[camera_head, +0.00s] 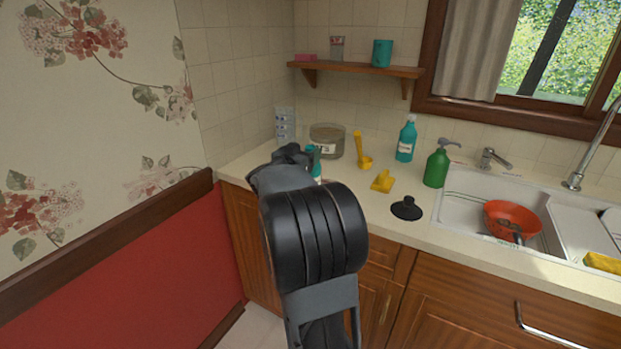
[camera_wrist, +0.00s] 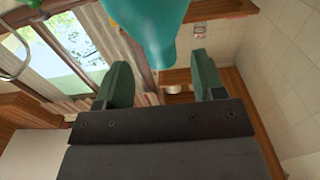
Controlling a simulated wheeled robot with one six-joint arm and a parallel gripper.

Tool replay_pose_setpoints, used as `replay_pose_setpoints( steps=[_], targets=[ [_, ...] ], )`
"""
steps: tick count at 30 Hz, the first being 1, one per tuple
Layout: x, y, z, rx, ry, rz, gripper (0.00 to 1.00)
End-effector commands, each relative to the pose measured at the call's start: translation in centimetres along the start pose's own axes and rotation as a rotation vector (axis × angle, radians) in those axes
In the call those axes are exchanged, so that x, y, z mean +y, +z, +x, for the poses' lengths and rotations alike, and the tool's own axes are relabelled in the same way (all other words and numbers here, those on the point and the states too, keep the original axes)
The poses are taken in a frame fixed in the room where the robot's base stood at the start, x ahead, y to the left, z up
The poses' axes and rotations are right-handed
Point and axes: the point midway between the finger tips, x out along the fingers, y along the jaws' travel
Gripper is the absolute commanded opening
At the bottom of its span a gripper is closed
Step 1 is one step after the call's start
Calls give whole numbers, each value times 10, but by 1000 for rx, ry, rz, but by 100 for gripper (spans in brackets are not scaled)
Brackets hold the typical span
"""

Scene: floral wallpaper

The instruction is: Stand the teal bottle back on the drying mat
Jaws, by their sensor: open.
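A teal bottle (camera_head: 314,161) with a pale label stands on the counter, partly hidden behind my arm. A large teal shape (camera_wrist: 152,28), seemingly this bottle, fills the top middle of the wrist view, close beyond my gripper (camera_wrist: 160,82). My gripper's two green fingers are spread apart, with no object clearly held between them. In the head view my arm hides the fingertips. A second teal bottle (camera_head: 406,140) with a white label stands upright at the back of the counter. I cannot make out a drying mat.
On the counter (camera_head: 350,205) are a glass jar (camera_head: 326,140), a yellow ladle (camera_head: 361,150), a yellow piece (camera_head: 382,182), a black plunger-like disc (camera_head: 407,208) and a green pump bottle (camera_head: 437,165). The sink (camera_head: 465,210) holds a red colander (camera_head: 512,217). A teal cup (camera_head: 381,53) stands on the shelf.

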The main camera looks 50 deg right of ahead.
Motion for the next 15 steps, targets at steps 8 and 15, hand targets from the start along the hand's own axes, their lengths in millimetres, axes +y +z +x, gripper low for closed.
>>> replay_pose_setpoints(
  steps=[8, 15],
  targets=[
    [-1, 0, 31, -1, 1, -1, 63],
    [-1, -1, 52, 0, 0, 0, 63]
  ],
)
